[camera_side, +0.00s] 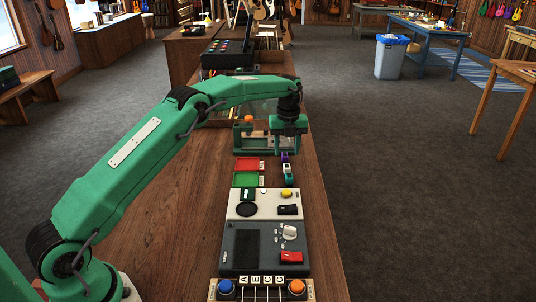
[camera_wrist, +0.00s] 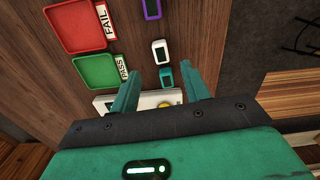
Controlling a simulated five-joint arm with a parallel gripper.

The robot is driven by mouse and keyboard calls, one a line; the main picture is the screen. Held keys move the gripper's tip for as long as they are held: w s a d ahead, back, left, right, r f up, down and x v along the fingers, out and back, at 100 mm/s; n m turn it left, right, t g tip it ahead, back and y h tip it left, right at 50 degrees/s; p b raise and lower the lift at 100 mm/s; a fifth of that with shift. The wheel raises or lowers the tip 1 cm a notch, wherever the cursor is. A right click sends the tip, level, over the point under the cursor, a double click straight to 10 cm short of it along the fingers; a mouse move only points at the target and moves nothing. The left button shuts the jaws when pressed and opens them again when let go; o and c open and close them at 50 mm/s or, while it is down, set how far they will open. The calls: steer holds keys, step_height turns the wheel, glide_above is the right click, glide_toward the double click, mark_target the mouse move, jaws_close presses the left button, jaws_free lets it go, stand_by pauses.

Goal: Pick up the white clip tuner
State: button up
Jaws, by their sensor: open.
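The white clip tuner (camera_wrist: 160,51) lies on the wooden bench, between a purple tuner (camera_wrist: 151,9) and a teal tuner (camera_wrist: 166,77). In the side view the white tuner (camera_side: 287,170) is in the short row in front of my gripper (camera_side: 290,150). My gripper is open and empty, above the bench and apart from the tuners. In the wrist view its two green fingers (camera_wrist: 160,72) point up the picture. The teal tuner shows between the fingertips, and the white one just beyond them.
A red FAIL tray (camera_wrist: 75,48) and a green PASS tray (camera_wrist: 73,72) lie left of the tuners. A light panel (camera_side: 238,196) with a yellow button and a dark control box (camera_side: 238,271) stand nearer the side camera. A green-framed fixture (camera_side: 238,143) is beside my gripper.

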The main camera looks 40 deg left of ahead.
mark_target(287, 166)
steer(key=shift+f, duration=1.3)
steer(key=shift+d+f, duration=0.15)
steer(key=shift+f, duration=2.45)
jaws_close()
